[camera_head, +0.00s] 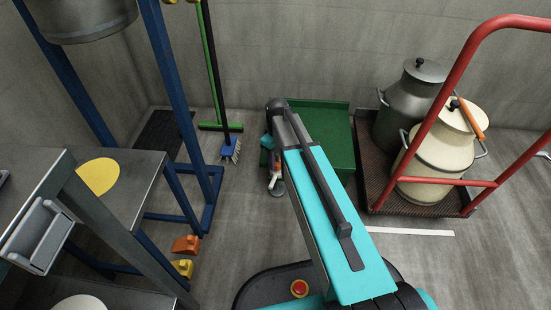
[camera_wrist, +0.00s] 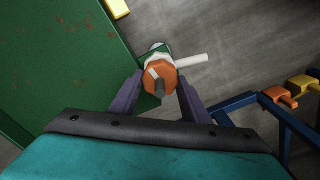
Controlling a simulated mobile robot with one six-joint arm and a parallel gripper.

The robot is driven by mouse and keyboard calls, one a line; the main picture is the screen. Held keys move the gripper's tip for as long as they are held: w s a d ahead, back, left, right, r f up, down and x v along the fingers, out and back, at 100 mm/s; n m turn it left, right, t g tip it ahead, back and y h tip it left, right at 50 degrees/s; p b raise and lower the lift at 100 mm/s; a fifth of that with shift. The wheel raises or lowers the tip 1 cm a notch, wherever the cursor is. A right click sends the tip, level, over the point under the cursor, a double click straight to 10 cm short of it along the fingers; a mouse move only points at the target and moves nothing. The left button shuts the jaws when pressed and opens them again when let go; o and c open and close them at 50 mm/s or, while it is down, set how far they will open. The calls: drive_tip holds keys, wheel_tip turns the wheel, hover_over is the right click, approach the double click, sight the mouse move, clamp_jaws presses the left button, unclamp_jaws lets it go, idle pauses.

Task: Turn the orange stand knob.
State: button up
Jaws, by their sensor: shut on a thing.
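The orange stand knob (camera_wrist: 160,76) shows in the wrist view, with a white bar sticking out to its right and a green part behind it. My gripper (camera_wrist: 158,82) has its two dark fingers on either side of the knob and is shut on it. In the head view my gripper (camera_head: 275,170) is low beside the left edge of the green stand (camera_head: 325,140). The knob is mostly hidden there by my arm.
A red-railed cart (camera_head: 400,209) with a grey can (camera_head: 412,95) and a cream can (camera_head: 440,150) stands on the right. A blue frame (camera_head: 185,100) and steel table are on the left.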

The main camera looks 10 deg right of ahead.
drive_tip(key=shift+r+m+p, duration=0.2)
drive_tip(key=shift+m+p, duration=0.4)
drive_tip(key=shift+p, duration=0.45)
drive_tip(key=shift+d+m+p, duration=0.1)
drive_tip(key=shift+m+p, duration=0.6)
drive_tip(key=shift+p, duration=0.55)
drive_tip(key=m+p, duration=0.5)
drive_tip(key=p, duration=0.1)
drive_tip(key=shift+p, duration=0.35)
drive_tip(key=m+p, duration=0.4)
drive_tip(key=shift+m, duration=0.3)
drive_tip(key=shift+f+m+p, duration=0.2)
drive_tip(key=shift+m+p, duration=0.5)
drive_tip(key=shift+m, duration=0.1)
drive_tip(key=shift+a, duration=0.2)
drive_tip(key=o, duration=1)
drive_tip(key=shift+o, duration=0.2)
drive_tip(key=shift+d, duration=0.1)
